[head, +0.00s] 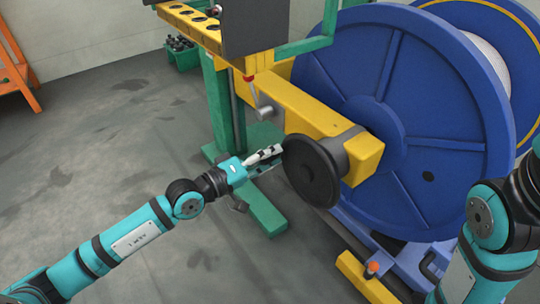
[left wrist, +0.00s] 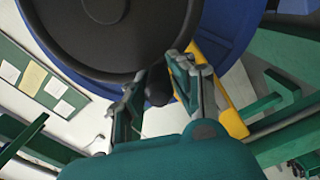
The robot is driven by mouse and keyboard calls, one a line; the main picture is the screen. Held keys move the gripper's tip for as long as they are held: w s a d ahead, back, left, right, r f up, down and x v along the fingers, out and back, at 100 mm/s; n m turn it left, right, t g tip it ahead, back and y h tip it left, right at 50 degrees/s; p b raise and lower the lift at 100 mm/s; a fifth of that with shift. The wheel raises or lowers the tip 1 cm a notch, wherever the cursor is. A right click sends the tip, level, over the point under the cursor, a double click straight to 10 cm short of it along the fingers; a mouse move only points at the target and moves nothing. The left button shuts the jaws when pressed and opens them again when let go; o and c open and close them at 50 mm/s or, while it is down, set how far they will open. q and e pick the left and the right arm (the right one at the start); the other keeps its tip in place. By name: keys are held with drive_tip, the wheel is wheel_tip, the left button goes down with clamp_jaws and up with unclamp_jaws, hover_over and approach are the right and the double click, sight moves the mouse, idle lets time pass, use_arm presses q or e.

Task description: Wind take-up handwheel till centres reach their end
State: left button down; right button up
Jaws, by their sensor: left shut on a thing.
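The take-up handwheel is a dark disc (head: 314,172) on the end of the yellow arm (head: 300,112), in front of the big blue reel (head: 440,150). My left gripper (head: 275,156) is at the handwheel's left rim. In the left wrist view the handwheel (left wrist: 100,35) fills the upper left, and a dark handle (left wrist: 158,88) at its lower edge lies between the fingers of the left gripper (left wrist: 158,78). The left gripper is shut on this handle. The centres are not clearly visible. Of my right arm only links show at the right edge; its gripper is out of frame.
A green post and foot (head: 265,208) stand behind the left gripper. A yellow panel with holes (head: 190,25) and a dark box are above. A green crate (head: 182,55) and an orange frame (head: 15,75) stand farther back. The floor at left is clear.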

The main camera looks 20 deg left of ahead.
use_arm(q)
drive_tip(key=shift+r, duration=0.15)
drive_tip(key=c, duration=1.4)
unclamp_jaws()
drive_tip(key=shift+o, duration=1.3)
drive_tip(key=v, duration=1.2)
